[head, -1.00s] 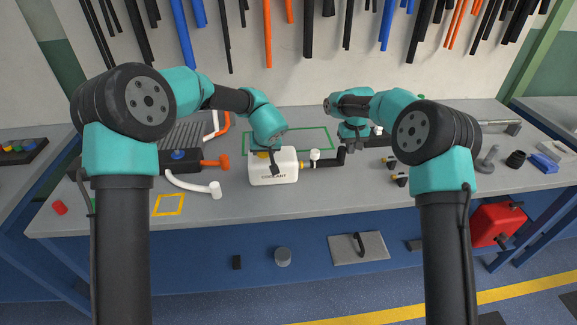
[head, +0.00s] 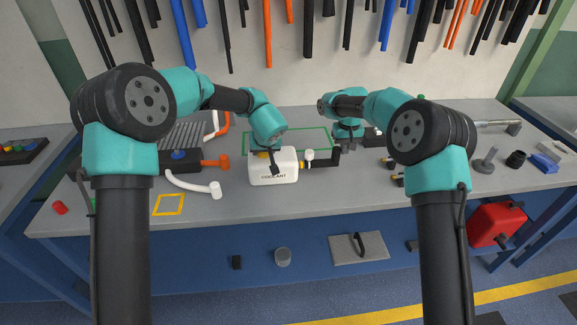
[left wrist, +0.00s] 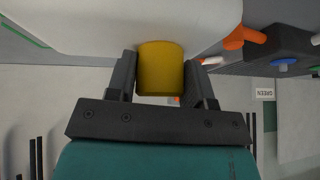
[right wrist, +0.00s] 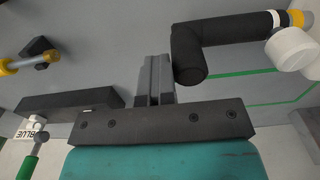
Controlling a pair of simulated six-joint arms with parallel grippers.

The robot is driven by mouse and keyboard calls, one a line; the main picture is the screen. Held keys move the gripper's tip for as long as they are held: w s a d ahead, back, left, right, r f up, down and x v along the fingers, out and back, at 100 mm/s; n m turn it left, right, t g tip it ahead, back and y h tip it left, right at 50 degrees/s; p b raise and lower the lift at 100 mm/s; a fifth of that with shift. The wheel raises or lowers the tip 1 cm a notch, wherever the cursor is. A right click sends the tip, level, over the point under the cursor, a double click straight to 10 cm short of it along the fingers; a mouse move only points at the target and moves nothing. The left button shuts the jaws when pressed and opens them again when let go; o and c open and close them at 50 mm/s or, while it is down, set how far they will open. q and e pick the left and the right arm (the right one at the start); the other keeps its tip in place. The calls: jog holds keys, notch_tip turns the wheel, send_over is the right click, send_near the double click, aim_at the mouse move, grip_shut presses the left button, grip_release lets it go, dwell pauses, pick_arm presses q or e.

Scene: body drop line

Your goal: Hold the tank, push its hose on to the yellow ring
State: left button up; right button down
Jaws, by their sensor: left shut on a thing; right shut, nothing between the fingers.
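The white coolant tank (head: 262,178) stands upright on the bench. My left gripper (head: 268,160) is over its top, shut on the yellow cap (left wrist: 160,68). The black hose (head: 322,163) runs right from the tank's side and turns up at an elbow. A white clamp (right wrist: 290,48) sits by its tank end. The yellow ring (right wrist: 297,18) is on the tank's spout, with a pale band between it and the black hose. My right gripper (right wrist: 155,80) is shut and empty, its fingers right beside the hose's elbow (right wrist: 190,55); I cannot tell if they touch.
A green outline (head: 322,130) lies behind the tank. A white bent pipe (head: 190,185), an orange-tipped tool (head: 216,163) and a yellow square outline (head: 168,205) lie to the left. Small yellow-banded fittings (right wrist: 30,62) lie near the right gripper.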

jog(key=shift+s+a+f, duration=0.2)
jog(key=shift+a+f, duration=0.05)
jog(key=shift+f, duration=0.2)
jog(key=shift+d, duration=0.15)
jog(key=shift+w+d, duration=0.15)
jog(key=shift+d, duration=0.3)
jog(key=shift+r, duration=0.1)
notch_tip(320, 180, up, 8)
jog(key=shift+f, duration=0.25)
dwell(0.6)
jog(key=shift+w, duration=0.1)
jog(key=shift+r, duration=0.6)
